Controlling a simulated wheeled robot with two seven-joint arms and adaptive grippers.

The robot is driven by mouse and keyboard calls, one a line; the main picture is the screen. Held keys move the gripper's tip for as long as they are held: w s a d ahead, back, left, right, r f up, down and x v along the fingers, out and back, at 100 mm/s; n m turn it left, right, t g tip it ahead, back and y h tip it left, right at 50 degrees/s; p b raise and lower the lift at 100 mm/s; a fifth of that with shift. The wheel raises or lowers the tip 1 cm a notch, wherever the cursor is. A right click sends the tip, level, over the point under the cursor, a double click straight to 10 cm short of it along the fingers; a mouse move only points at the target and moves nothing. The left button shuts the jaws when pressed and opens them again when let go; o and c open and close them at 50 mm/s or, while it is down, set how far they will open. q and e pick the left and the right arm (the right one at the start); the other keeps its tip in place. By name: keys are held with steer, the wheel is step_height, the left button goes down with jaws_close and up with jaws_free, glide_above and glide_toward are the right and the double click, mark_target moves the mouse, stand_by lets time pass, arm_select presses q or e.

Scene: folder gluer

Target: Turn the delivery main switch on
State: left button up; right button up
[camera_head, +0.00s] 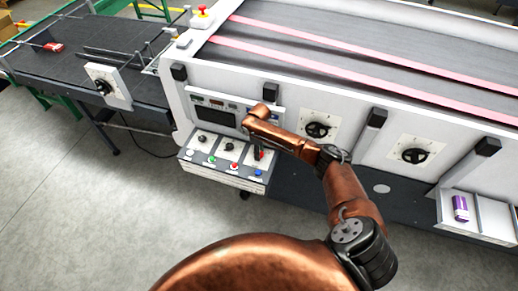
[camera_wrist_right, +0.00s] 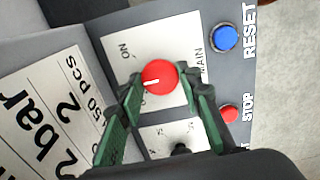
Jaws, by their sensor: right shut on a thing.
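The delivery main switch is a round red knob (camera_wrist_right: 158,76) with a white pointer line, on a white plate (camera_wrist_right: 118,47) lettered "ON" and, partly hidden, "MAIN". In the right wrist view the pointer line lies roughly level, on the left of the knob's face. The green-padded fingers of my right gripper (camera_wrist_right: 160,92) are closed on the knob from both sides. In the head view the right gripper (camera_head: 257,150) reaches down to the right end of the control box (camera_head: 222,174), hiding most of the switch. My left gripper is out of view.
A blue RESET button (camera_wrist_right: 223,38) and a red STOP button (camera_wrist_right: 229,113) sit close beside the knob. A black knob (camera_wrist_right: 180,150) is just below. Handwheels (camera_head: 317,130) line the machine front to the right. Grey floor lies open in front.

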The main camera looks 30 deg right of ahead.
steer(key=m, duration=0.2)
steer(key=shift+a+m+p, duration=0.1)
steer(key=shift+m+p, duration=0.3)
steer(key=m, duration=0.3)
steer(key=shift+m, duration=1.6)
steer(key=o, duration=1.2)
steer(key=shift+c, duration=0.2)
step_height(320, 180, up, 12)
